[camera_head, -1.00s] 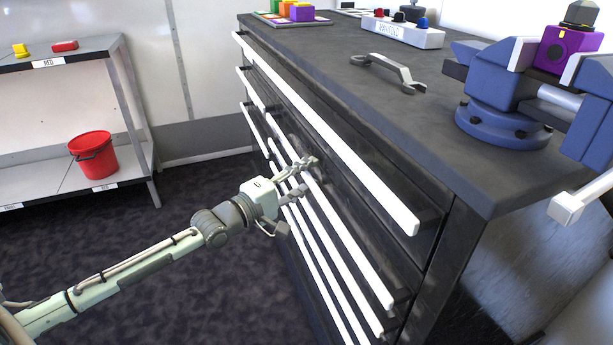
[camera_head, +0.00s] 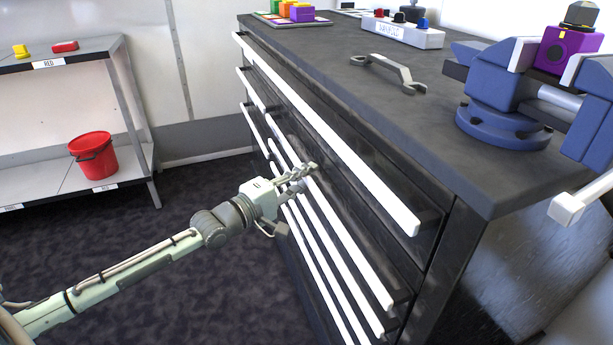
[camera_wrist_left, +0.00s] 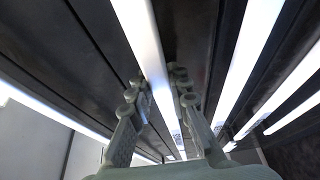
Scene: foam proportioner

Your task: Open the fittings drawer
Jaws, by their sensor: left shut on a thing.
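The dark cabinet (camera_head: 445,270) has several drawers with long white bar handles. No drawer label is readable, so I cannot tell by name which one is the fittings drawer. My left gripper (camera_head: 303,179) is shut on a white drawer handle (camera_head: 345,238), below the top one, away from its near end. In the left wrist view the same handle (camera_wrist_left: 148,55) runs between the two fingers of my left gripper (camera_wrist_left: 160,88). The held drawer looks flush with the cabinet front. My right gripper is not in view.
On the cabinet top are a wrench (camera_head: 390,70), a blue vise (camera_head: 505,100), a switch box (camera_head: 402,32) and coloured blocks (camera_head: 298,12). A shelf (camera_head: 110,180) with a red bucket (camera_head: 93,155) stands left. The floor (camera_head: 215,285) before the cabinet is clear.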

